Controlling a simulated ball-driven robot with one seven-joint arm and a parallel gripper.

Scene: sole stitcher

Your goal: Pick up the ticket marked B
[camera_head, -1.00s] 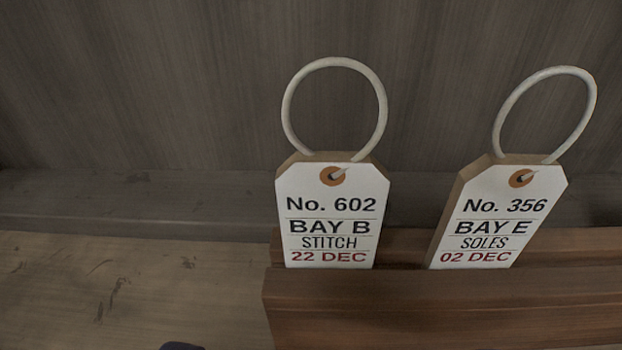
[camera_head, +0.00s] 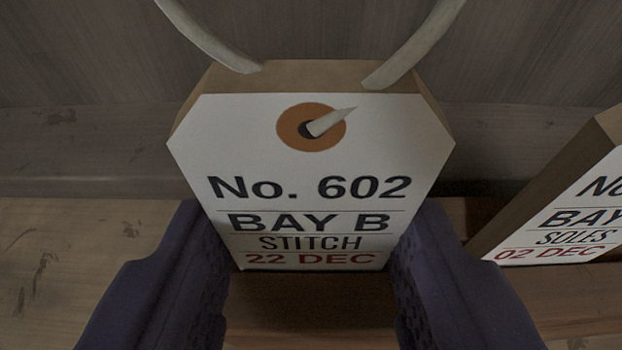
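The ticket marked BAY B (camera_head: 300,160), a white tag reading No. 602, STITCH, 22 DEC, stands large in the middle of the view. It has an orange eyelet and a pale cord loop whose top is cut off by the frame. Its lower end is in the wooden rack (camera_head: 310,318). My gripper (camera_head: 312,230) is open, with one dark blue finger at the left side and one at the right side of the ticket's lower part. I cannot tell whether either finger touches it.
A second ticket, SOLES (camera_head: 570,215), leans in the same rack at the right, partly cut off and close to my right finger. A grey wood-grained wall (camera_head: 80,50) rises behind. The light wooden surface at the left (camera_head: 60,270) is clear.

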